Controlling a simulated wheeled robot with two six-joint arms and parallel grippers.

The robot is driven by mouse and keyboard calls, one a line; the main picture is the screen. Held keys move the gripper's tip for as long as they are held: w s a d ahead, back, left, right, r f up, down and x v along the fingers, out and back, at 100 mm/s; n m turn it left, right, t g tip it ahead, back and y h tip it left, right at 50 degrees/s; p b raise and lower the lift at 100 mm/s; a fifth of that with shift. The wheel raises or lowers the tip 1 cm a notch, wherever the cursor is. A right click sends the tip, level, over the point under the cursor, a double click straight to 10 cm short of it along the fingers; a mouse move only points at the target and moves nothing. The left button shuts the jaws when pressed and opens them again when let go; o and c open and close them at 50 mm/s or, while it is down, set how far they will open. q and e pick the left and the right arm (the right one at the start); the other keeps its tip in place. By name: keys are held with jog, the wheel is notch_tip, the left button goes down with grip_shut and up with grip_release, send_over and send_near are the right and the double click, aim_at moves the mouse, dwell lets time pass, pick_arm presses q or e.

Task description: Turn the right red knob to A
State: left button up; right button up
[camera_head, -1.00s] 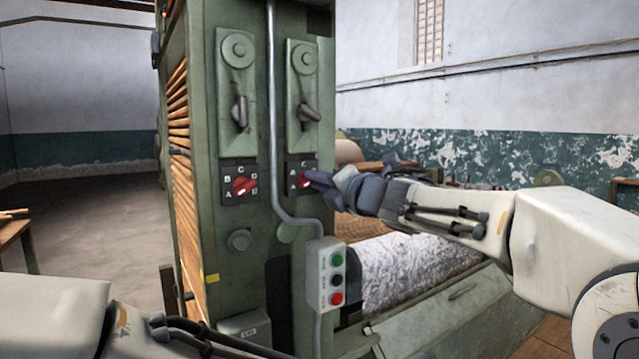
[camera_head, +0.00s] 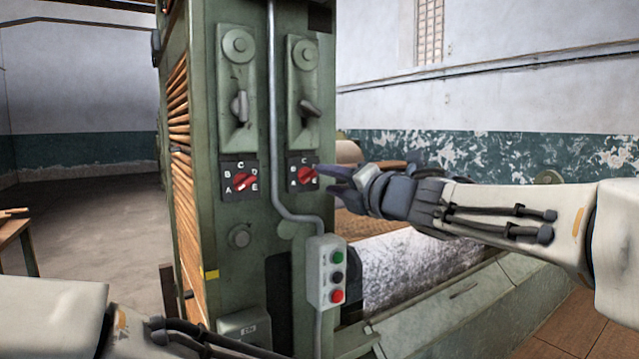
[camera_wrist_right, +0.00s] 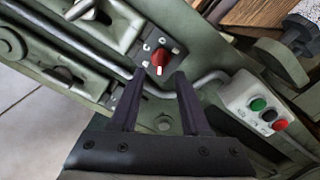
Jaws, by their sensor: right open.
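The right red knob (camera_head: 307,174) sits on a black lettered plate on the green machine column. In the right wrist view the knob (camera_wrist_right: 159,62) shows between the fingertips, with a white mark at its lower end. I cannot tell for sure which letter the mark meets. My right gripper (camera_head: 328,180) is open and empty, just right of the knob and apart from it in the head view. Its two dark fingers (camera_wrist_right: 160,76) are spread in the wrist view. The left red knob (camera_head: 244,182) is on its own lettered plate. My left gripper is out of view.
A grey conduit (camera_head: 272,130) runs between the two knobs to a push-button box (camera_head: 325,272) below. Levers (camera_head: 307,108) stick out above each knob. A large roller (camera_head: 420,262) lies behind my right arm. There is free air right of the column.

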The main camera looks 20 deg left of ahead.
jog(key=shift+v, duration=2.65)
